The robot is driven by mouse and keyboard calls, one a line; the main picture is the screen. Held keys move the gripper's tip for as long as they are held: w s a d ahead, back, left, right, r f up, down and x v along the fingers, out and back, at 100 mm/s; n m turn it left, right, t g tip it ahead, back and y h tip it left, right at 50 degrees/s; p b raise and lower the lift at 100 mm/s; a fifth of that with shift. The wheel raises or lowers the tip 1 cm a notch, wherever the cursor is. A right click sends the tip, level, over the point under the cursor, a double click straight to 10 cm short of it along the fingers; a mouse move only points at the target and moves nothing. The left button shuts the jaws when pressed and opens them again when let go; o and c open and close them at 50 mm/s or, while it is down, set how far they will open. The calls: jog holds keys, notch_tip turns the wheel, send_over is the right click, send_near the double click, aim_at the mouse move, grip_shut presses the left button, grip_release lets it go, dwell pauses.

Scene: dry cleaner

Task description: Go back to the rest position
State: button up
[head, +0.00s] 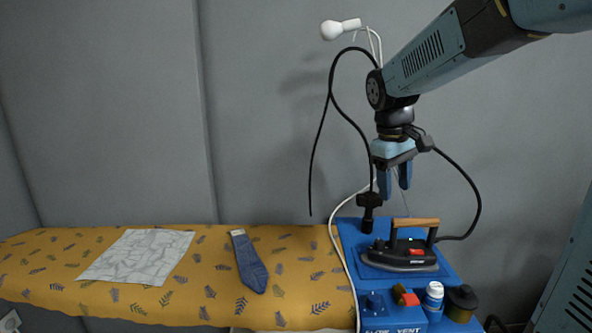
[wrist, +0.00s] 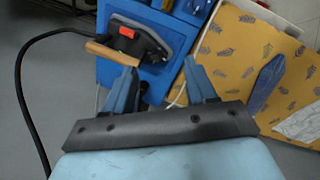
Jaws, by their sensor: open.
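My gripper (head: 394,182) hangs above the blue ironing station, fingers pointing down, open and empty. It is apart from the iron (head: 402,252), which stands below it with a wooden handle and a red switch. In the wrist view my gripper's two blue fingers (wrist: 165,90) are spread with nothing between them, and the iron (wrist: 137,42) shows beyond the left finger.
A yellow leaf-patterned board (head: 60,257) holds a grey patterned cloth (head: 140,257) and a dark blue tie (head: 249,263). The blue station (head: 352,235) carries a spray bottle (head: 433,297) and a dark jar (head: 461,301). A black cable loops beside my arm. A white lamp (head: 338,28) is above.

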jog(key=s+d+m+t+y, duration=0.1)
jog(key=s+m+t, duration=0.4)
jog(key=s, duration=1.3)
jog(key=shift+s+d+m+y, duration=0.15)
jog(key=shift+d+m+y, duration=0.1)
jog(key=shift+m+y, duration=0.25)
